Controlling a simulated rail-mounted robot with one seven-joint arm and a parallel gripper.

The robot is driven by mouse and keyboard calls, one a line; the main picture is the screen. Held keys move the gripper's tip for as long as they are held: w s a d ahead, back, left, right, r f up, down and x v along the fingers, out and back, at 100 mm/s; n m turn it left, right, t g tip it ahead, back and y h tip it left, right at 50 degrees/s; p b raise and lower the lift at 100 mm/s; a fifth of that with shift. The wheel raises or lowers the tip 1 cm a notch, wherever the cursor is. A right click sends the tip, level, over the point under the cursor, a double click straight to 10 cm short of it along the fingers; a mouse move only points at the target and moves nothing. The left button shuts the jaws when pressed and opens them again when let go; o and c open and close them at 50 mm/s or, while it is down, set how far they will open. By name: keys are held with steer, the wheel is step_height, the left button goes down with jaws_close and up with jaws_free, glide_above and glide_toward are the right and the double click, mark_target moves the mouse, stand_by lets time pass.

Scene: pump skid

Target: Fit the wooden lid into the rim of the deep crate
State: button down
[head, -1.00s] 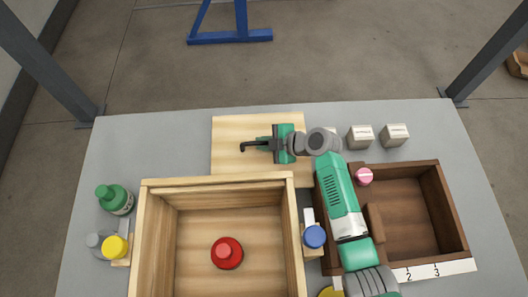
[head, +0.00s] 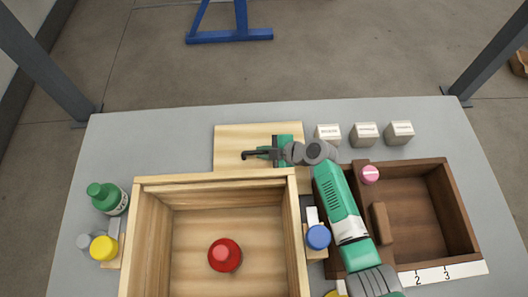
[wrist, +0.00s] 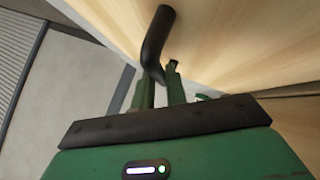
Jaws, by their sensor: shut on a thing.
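The wooden lid (head: 235,138) is a flat pale panel at the far side of the deep crate (head: 146,230). The crate's back rim hides the lid's near part. My gripper (head: 263,153) is over the lid and shut on its black bent handle (head: 248,155). In the wrist view, my gripper's fingers (wrist: 160,90) close around the handle (wrist: 155,40), and the lid (wrist: 250,40) fills the upper right. I cannot tell whether the lid touches the table.
A dark brown box (head: 410,200) stands right of the crate, with a pink-topped item (head: 370,174) at its rim. Labelled cubes (head: 364,134) stand behind it. A blue-capped item (head: 317,237) is close by the crate's right wall. Green (head: 107,198) and yellow-capped (head: 104,248) bottles stand left.

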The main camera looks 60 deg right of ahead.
steer(key=c, duration=1.4)
jaws_free()
steer(key=shift+f, duration=0.1)
steer(key=p+v, duration=0.3)
steer(key=v, duration=0.3)
steer(key=shift+r+p, duration=0.3)
steer(key=shift+s+d+r, duration=0.1)
steer(key=shift+s+r, duration=0.2)
steer(key=shift+s, duration=0.25)
steer(key=shift+o, duration=0.4)
